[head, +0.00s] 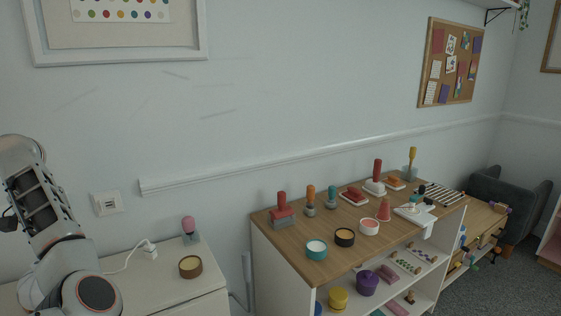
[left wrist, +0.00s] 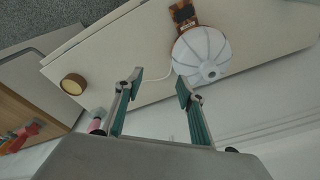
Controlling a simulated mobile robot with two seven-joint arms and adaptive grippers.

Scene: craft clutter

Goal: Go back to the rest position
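My left arm (head: 50,230) is at the left edge of the head view, raised over the low white cabinet (head: 150,295). Its gripper cannot be made out clearly there. In the left wrist view my left gripper (left wrist: 159,84) has its two fingers spread apart with nothing between them. Beyond the fingers lie the cabinet top (left wrist: 130,50) and a white cable. My right gripper and right arm are in neither view.
On the cabinet are a round tin (head: 190,266) and a pink-knobbed stamp (head: 189,226). A white ribbed dome (left wrist: 200,52) stands near my left fingers. A wooden-topped shelf (head: 320,225) with stamps and pots is to the right. The wall is behind.

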